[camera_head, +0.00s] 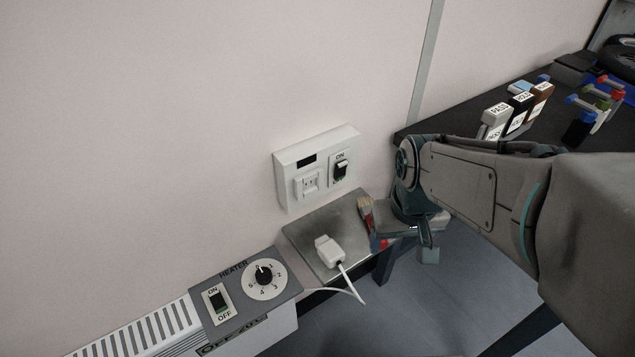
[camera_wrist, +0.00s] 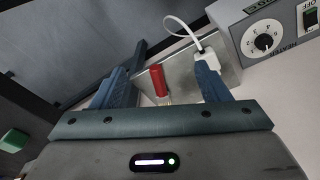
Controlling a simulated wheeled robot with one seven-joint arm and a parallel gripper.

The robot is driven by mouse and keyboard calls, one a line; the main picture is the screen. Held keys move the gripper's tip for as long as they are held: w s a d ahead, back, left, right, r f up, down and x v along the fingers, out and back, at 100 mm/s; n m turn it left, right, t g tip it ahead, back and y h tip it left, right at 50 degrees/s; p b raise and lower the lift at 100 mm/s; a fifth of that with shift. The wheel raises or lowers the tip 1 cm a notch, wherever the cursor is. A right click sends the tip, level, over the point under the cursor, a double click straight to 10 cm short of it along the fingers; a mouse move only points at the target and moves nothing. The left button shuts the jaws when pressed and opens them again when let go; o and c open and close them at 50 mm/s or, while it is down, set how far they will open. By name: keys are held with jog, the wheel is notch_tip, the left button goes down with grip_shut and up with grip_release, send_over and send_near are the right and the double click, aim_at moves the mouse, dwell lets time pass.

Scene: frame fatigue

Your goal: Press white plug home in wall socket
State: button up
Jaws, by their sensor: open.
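The white plug (camera_head: 328,250) lies on a small metal shelf (camera_head: 305,236) below the wall socket, its cord trailing over the front edge. It is out of the socket. The white wall socket (camera_head: 306,184) sits in a box with an ON rocker switch (camera_head: 341,168). My gripper (camera_head: 408,242) is open to the right of the plug, beside the shelf's right end, apart from the plug. In the wrist view the open fingers (camera_wrist: 172,58) have a red brush handle (camera_wrist: 158,80) showing between them. The plug (camera_wrist: 228,66) is partly hidden behind the right finger there.
A brush (camera_head: 366,212) is at the shelf's right end, close to my gripper. A heater panel (camera_head: 245,298) with dial and switch is left of the shelf. A dark bench (camera_head: 455,120) with labelled blocks and tools stands at right. The wall above the socket is clear.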

jog(key=w+a+f+n+p, duration=0.1)
jog(key=w+a+n+p, duration=0.25)
jog(key=w, duration=0.25)
jog(key=n+g+p, duration=0.1)
jog(key=n+p, duration=0.1)
send_over(335, 255)
notch_tip(335, 255, down, 4)
notch_tip(335, 255, down, 13)
jog(key=shift+f+b, duration=0.15)
jog(key=shift+b, duration=1.1)
jog(key=c, duration=1.1)
